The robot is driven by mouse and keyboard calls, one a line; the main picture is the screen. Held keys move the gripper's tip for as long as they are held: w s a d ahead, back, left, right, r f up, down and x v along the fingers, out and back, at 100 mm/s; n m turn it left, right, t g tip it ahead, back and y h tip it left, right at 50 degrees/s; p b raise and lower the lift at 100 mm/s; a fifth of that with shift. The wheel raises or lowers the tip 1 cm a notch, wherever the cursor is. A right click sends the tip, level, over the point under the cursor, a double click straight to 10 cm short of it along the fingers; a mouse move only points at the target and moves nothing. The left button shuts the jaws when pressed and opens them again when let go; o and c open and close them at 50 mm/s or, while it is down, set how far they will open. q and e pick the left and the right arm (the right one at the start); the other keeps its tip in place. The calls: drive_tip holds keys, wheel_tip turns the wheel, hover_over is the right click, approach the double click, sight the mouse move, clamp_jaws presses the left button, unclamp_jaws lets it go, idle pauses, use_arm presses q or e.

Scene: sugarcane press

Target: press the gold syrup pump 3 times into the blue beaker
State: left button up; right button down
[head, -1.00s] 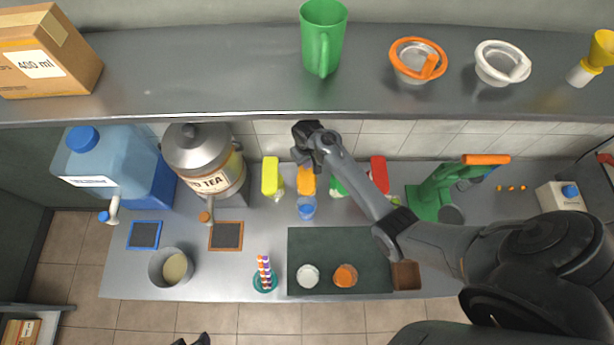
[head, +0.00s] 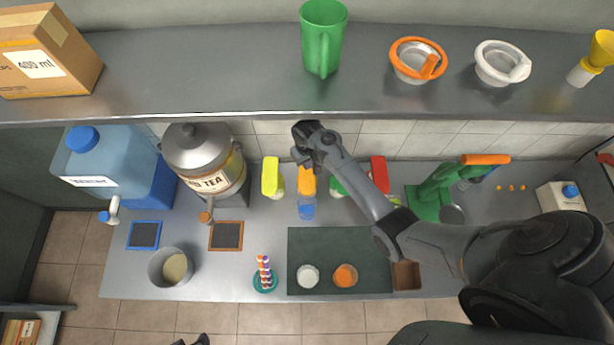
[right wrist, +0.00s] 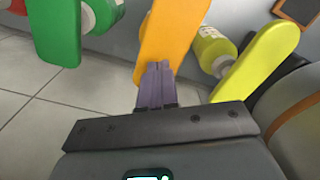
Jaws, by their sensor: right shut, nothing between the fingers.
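The gold syrup pump (head: 307,182) stands at the back of the counter, between a yellow pump and a green one. In the right wrist view its broad gold top (right wrist: 172,35) fills the upper middle. The blue beaker (head: 306,209) stands just in front of it, under its front end. My right gripper (head: 304,163) is over the back of the gold pump. Its fingers (right wrist: 155,72) are shut and empty, with the tips against or just above the gold top; contact cannot be told. A small dark part at the bottom edge may be my left gripper (head: 200,340), mostly cut off.
A yellow pump (head: 272,178) stands left of the gold one; a green pump (head: 338,187) and a red pump (head: 379,173) stand right. A tea urn (head: 205,160) is further left. A dark mat (head: 320,245) with two cups lies in front. A shelf (head: 200,75) overhangs behind.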

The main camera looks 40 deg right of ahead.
drive_tip(key=shift+f, duration=0.2)
drive_tip(key=shift+f+b, duration=0.7)
drive_tip(key=shift+f, duration=0.45)
drive_tip(key=shift+f+b, duration=0.45)
drive_tip(key=shift+f, duration=0.45)
drive_tip(key=shift+r, duration=0.1)
drive_tip(key=shift+r+p, duration=1.15)
drive_tip(key=shift+p, duration=0.35)
drive_tip(key=shift+r+p, duration=0.3)
drive_tip(key=shift+r, duration=0.7)
